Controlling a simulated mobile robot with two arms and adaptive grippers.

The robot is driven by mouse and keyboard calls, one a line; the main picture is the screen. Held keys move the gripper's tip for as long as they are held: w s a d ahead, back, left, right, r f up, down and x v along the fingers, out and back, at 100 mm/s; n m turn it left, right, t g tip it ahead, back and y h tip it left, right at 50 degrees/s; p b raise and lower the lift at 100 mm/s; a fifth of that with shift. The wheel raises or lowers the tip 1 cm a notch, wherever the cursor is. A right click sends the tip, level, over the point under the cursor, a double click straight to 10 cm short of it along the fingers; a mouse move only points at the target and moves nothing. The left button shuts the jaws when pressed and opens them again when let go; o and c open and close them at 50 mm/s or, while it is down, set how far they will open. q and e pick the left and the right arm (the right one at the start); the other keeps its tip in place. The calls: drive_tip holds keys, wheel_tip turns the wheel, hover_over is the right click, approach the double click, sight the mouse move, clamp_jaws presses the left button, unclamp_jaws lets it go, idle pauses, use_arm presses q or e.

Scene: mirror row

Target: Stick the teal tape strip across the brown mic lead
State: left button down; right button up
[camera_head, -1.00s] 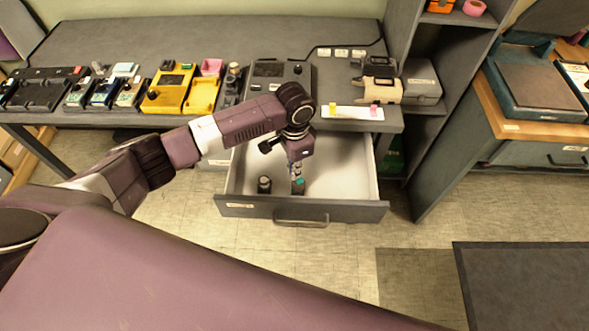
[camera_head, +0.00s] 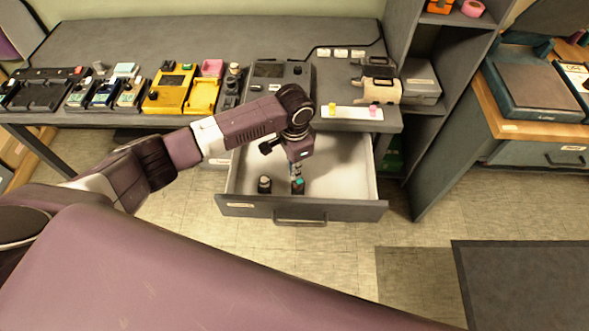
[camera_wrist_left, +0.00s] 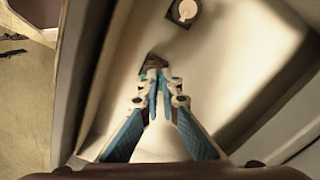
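A small dark holder with a teal top (camera_head: 298,183) stands in the open drawer (camera_head: 345,165); the teal is the only teal tape I can make out. My left gripper (camera_head: 296,171) points down into the drawer right at this holder. In the left wrist view its fingertips (camera_wrist_left: 158,92) are close together just before the dark holder (camera_wrist_left: 154,62). Teal shows by the tips, but I cannot tell whether tape is between them. A thin dark lead (camera_head: 378,42) runs along the back of the counter; its brown colour is not clear. My right gripper is not in view.
A second dark holder (camera_head: 264,184) stands left in the drawer. A white strip (camera_head: 342,113) with yellow and pink pieces lies on the counter (camera_head: 200,45) above it. Pedals and a yellow device (camera_head: 168,92) fill the counter's left. A shelf unit (camera_head: 440,130) stands right of the drawer.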

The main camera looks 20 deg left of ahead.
use_arm(q)
drive_tip(key=shift+f, duration=0.6)
idle(0.3)
drive_tip(key=c, duration=2.6)
unclamp_jaws()
drive_tip(key=shift+c, duration=0.2)
drive_tip(key=o, duration=0.6)
drive_tip(key=shift+c, duration=0.2)
drive_tip(key=shift+r, duration=0.1)
wheel_tip(320, 180, up, 12)
